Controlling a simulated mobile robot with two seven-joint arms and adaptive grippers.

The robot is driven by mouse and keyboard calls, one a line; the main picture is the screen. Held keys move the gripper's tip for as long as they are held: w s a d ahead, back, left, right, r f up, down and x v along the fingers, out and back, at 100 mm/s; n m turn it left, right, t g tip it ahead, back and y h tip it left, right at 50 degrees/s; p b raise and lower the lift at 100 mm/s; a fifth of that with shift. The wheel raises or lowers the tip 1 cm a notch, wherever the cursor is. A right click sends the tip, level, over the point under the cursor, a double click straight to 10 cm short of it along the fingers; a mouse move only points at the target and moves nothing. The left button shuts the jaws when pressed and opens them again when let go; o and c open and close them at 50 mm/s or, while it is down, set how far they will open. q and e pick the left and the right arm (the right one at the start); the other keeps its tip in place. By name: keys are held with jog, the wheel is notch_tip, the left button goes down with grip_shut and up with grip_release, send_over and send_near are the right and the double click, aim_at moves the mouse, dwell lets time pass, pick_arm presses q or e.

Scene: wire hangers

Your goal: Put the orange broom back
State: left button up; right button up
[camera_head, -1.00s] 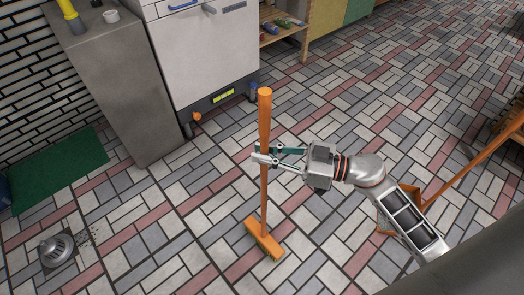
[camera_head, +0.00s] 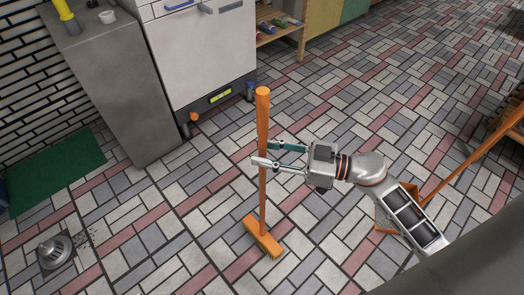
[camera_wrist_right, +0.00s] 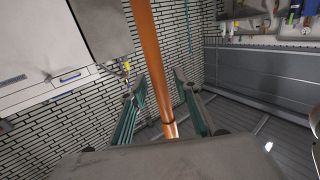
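The orange broom (camera_head: 262,190) stands about upright on the tiled floor, its head (camera_head: 263,238) flat on the tiles and its handle top free. My right gripper (camera_head: 264,154) reaches in from the right at mid-handle, with one finger on either side of the handle. The wrist view shows the handle (camera_wrist_right: 147,50) between the two teal fingers (camera_wrist_right: 160,105), with gaps beside it, so the gripper is open around the handle. My left gripper is out of view.
A white appliance (camera_head: 200,50) and a grey cabinet (camera_head: 115,85) stand behind the broom. Another orange long-handled item (camera_head: 470,158) is partly behind my right arm. Floor around the broom is clear.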

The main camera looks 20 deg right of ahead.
jog(key=shift+s+d+m+t+h, duration=0.8)
jog(key=shift+s+d+t, duration=1.1)
jog(key=shift+s+d, duration=1.7)
pick_arm(q)
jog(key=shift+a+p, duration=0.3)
jog(key=shift+p, duration=0.1)
pick_arm(e)
jog(key=s+a+f+m+g+h, duration=0.1)
jog(key=s+a+f+m+h, duration=0.1)
jog(key=s+f+h, duration=0.3)
jog(key=s+a+f+m+g+h, duration=0.2)
jog(key=s+f+h, duration=0.3)
jog(key=s+f, duration=0.3)
jog(key=shift+s+a+f+g, duration=0.35)
jog(key=shift+a+f, duration=0.2)
jog(key=shift+f, duration=0.25)
